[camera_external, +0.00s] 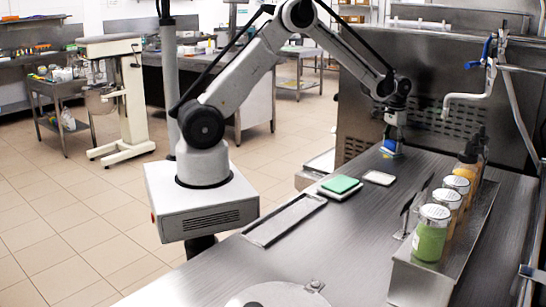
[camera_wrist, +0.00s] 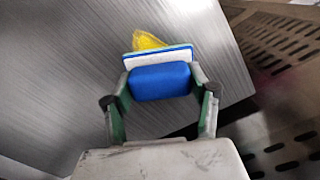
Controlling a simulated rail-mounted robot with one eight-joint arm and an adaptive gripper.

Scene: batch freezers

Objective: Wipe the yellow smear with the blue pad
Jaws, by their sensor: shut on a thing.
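The blue pad (camera_wrist: 160,82) is between the two fingers of my gripper (camera_wrist: 162,85), with a white layer (camera_wrist: 158,58) along its far side. In the external view my gripper (camera_external: 394,140) is low at the far end of the steel counter, with the blue pad (camera_external: 390,149) at or close to the counter top; contact is unclear. The yellow smear (camera_wrist: 148,41) lies on the brushed steel just past the pad's edge in the wrist view. Part of it may be hidden under the pad. I cannot make out the smear in the external view.
A green pad (camera_external: 340,184) sits on a white tray, with a small white tray (camera_external: 379,178) beside it. Jars, including a green one (camera_external: 431,235), and bottles stand on a raised rack (camera_external: 462,245) at right. A perforated steel panel (camera_external: 430,125) stands behind. The counter's middle is clear.

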